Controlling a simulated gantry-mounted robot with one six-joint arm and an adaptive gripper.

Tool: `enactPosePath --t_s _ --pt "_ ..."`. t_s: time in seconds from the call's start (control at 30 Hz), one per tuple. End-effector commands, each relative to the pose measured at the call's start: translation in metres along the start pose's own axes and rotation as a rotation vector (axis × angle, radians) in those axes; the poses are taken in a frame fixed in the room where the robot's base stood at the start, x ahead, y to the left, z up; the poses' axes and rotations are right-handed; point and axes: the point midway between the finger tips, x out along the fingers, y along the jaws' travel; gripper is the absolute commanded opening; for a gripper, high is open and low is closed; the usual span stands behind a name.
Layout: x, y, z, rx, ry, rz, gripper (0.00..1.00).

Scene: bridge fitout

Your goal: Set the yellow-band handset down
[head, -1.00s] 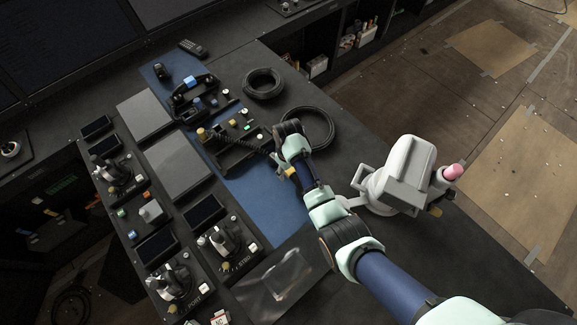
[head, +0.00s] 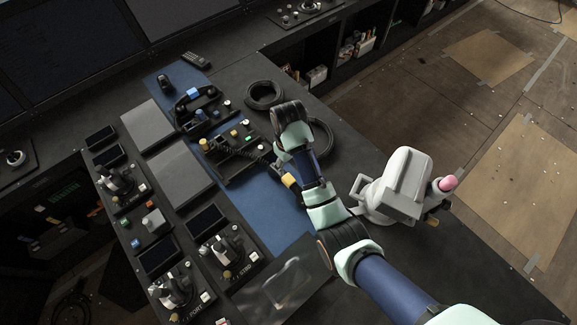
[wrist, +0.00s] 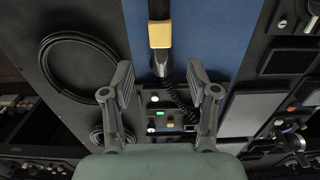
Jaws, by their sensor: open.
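The yellow-band handset is black with a yellow band (wrist: 160,35) round its middle. In the wrist view it lies over the blue mat (wrist: 207,30), ahead of my fingers, and its coiled cord (wrist: 180,98) runs back toward a cradle. In the head view its yellow band (head: 290,181) shows just left of my arm, which hides part of the handset. My gripper (wrist: 160,73) is open, with one finger on either side of the handset's line and nothing held between them. The cradle with the cord (head: 238,150) stands to the left in the head view.
A second handset with a blue band (head: 193,92) sits in its cradle. Black cable coils (head: 264,94) lie near my arm. A large pale device with a pink knob (head: 400,185) stands to the right. Lever panels (head: 225,255) line the left; bare blue mat lies between.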

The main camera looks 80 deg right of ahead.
Motion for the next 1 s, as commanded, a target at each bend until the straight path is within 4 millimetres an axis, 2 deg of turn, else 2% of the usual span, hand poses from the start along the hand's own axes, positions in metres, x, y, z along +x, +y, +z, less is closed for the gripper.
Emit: enactPosePath --t_s 0.37,0.47,0.57,0.67,0.7,0.77,0.8,0.83,0.9,1.0 --pt "0.001 0.0 0.0 0.0 -0.001 0.0 0.59" --pt "-0.001 -0.01 -0.004 -0.016 0.019 0.005 0.59" --pt "-0.014 -0.061 -0.019 -0.092 0.13 0.028 0.59" --pt "-0.045 -0.158 -0.029 -0.226 0.349 0.032 0.59" --pt "-0.064 -0.202 -0.025 -0.284 0.451 0.015 0.59" --pt "-0.094 -0.264 -0.008 -0.364 0.599 -0.03 0.59" --pt "-0.115 -0.3 0.008 -0.412 0.69 -0.071 0.59" --pt "-0.13 -0.324 0.022 -0.445 0.753 -0.105 0.59" --pt "-0.164 -0.367 0.058 -0.507 0.877 -0.19 0.59" --pt "-0.201 -0.403 0.101 -0.564 0.995 -0.297 0.59"
